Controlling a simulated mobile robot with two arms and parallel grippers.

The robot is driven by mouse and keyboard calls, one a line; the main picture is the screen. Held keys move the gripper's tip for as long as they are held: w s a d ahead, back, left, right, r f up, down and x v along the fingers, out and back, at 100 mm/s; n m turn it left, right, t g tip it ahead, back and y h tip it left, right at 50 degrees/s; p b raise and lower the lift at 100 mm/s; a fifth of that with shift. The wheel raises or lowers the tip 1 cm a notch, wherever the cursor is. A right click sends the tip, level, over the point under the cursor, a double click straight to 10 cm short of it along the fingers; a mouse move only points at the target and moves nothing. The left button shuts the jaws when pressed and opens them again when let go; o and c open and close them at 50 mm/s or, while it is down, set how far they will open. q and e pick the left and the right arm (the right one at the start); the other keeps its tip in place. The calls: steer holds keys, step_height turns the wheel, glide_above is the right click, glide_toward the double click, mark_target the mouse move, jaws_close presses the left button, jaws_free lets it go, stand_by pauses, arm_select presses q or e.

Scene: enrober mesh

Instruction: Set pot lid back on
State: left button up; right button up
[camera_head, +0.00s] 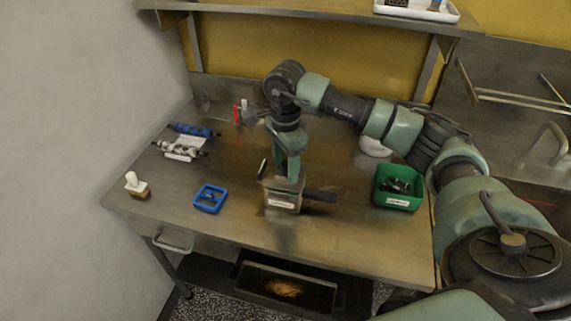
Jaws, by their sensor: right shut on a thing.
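A small boxy metal pot (283,206) with a white label on its front stands near the middle of the steel table. My right gripper (286,174) reaches straight down over the pot and is shut on what looks like the pot lid (290,184). The lid is at the top of the pot; the gripper hides part of it, so I cannot tell whether it is seated or just above the rim. My left gripper is not in view.
A green bin (381,198) with dark parts stands right of the pot. A blue frame (209,190) lies to the left. A white-topped brush-like item (134,181) is near the left edge. Blue and silver parts (186,146) lie at back left. A shelf (330,18) hangs above.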

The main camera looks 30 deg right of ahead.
steer(key=shift+f+b, duration=0.55)
stand_by(0.9)
steer(key=o, duration=1.5)
steer(key=shift+r+p, duration=2)
steer(key=shift+r, duration=1.5)
